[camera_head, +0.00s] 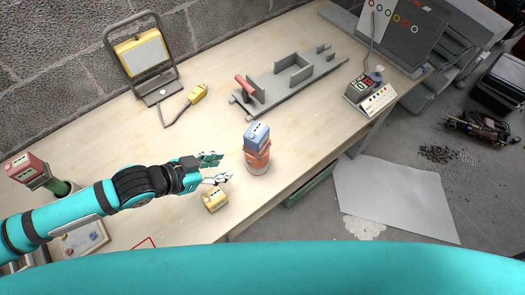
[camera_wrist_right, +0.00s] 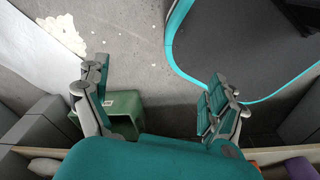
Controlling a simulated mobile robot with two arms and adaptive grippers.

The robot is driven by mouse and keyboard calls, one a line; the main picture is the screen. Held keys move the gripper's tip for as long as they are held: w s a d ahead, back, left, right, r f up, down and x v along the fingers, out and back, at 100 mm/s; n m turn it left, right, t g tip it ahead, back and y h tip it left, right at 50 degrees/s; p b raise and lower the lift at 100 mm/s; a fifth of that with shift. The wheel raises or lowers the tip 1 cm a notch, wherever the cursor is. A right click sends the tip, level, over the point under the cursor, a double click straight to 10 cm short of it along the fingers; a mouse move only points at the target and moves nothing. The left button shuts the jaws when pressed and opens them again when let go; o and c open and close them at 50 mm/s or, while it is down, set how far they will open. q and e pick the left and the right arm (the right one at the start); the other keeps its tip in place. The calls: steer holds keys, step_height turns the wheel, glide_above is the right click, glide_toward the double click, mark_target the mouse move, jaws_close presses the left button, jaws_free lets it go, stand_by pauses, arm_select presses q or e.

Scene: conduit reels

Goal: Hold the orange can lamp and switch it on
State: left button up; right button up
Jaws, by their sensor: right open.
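The orange can lamp (camera_head: 258,165) stands upright near the table's front edge in the head view, with a blue-grey block (camera_head: 257,135) on top. No lit part of it shows. My left gripper (camera_head: 226,166) is open just left of the can, with its fingers pointing towards it and nothing between them. I cannot tell whether a fingertip touches the can. My right gripper (camera_wrist_right: 155,88) is open and empty in the right wrist view, above the floor beside the table. The lamp is not in that view.
A yellow block (camera_head: 214,200) lies close by my left gripper. A red block (camera_head: 24,168) sits on a green can at the left. A yellow floodlight (camera_head: 141,54), a grey fixture (camera_head: 290,82) and a control box (camera_head: 370,96) stand farther back. A green stool (camera_wrist_right: 125,112) is below my right gripper.

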mark_target(266, 148)
steer(key=w+d+r+n+t, duration=0.25)
steer(key=w+r+n, duration=0.2)
steer(key=w, duration=0.35)
steer(key=w+d+r+n+t, duration=0.2)
steer(key=w+r+n+t, duration=0.15)
steer(key=w+n, duration=0.3)
steer(key=w+a+r+n+t+y, duration=0.2)
steer(key=w+r+n+t+y, duration=0.2)
steer(key=w+r+n, duration=0.6)
steer(key=w+a+r+n+g+y, duration=0.1)
steer(key=a+r+n+y, duration=0.4)
steer(key=r+n, duration=0.75)
steer(key=w+a+r+n+y, duration=0.1)
steer(key=a+r+n+y, duration=0.5)
steer(key=r+n, duration=0.6)
steer(key=shift+m, duration=0.35)
steer(key=x, duration=1.7)
steer(key=shift+a, duration=0.1)
arm_select(q)
steer(key=shift+s+d+r, duration=0.1)
steer(key=shift+s+d, duration=0.05)
steer(key=shift+s, duration=0.2)
